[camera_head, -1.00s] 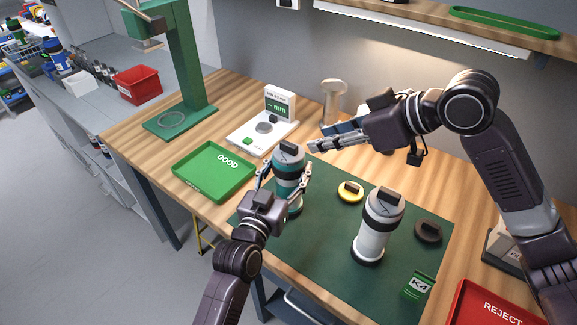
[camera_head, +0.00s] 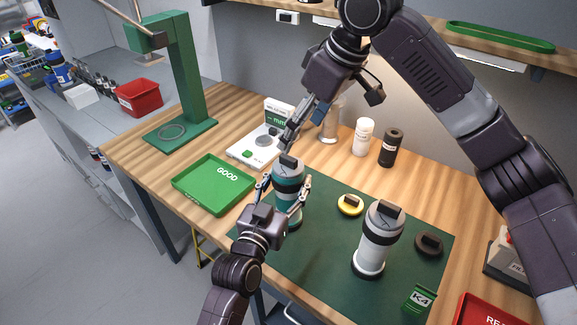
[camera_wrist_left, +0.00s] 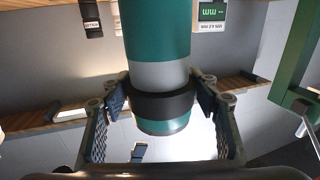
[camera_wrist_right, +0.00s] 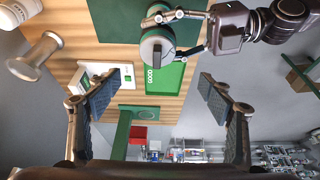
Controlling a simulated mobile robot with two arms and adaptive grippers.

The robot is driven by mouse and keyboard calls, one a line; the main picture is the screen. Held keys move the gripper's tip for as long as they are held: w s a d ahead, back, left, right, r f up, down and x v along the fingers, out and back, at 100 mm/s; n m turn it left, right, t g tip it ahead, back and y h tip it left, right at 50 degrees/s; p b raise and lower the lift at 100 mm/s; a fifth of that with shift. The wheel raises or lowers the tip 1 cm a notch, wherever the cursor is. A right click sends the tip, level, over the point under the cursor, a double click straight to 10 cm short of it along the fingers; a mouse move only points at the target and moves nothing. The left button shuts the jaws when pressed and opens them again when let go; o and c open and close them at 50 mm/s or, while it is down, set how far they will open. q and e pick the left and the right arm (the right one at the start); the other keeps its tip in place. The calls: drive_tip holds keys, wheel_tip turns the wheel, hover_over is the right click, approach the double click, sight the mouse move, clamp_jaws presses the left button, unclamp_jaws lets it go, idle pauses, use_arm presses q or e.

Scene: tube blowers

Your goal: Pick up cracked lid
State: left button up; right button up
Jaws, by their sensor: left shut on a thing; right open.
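A teal tube blower (camera_head: 289,197) stands upright on the green mat, with a grey lid (camera_head: 289,165) bearing a black handle on top. I cannot make out a crack. My left gripper (camera_head: 285,195) is shut around the teal blower; the left wrist view shows its fingers at a black band (camera_wrist_left: 162,104). My right gripper (camera_head: 293,128) is open and empty, above and apart from the lid. In the right wrist view the lid (camera_wrist_right: 157,48) lies beyond the open fingers (camera_wrist_right: 157,95).
The green GOOD tray (camera_head: 205,190) is left, the red REJECT tray (camera_head: 485,312) front right. A gauge (camera_head: 258,148), white bottle (camera_head: 363,137) and black bottle (camera_head: 390,148) stand behind.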

sight(289, 157)
drive_tip(key=x, duration=0.5)
drive_tip(key=shift+w+a+f, duration=0.1)
drive_tip(key=shift+f, duration=0.25)
drive_tip(key=x, duration=0.5)
drive_tip(key=shift+w, duration=0.25)
drive_tip(key=c, duration=1.3)
drive_tip(key=shift+o, duration=0.2)
wheel_tip(289, 157, up, 10)
drive_tip(key=shift+r, duration=0.1)
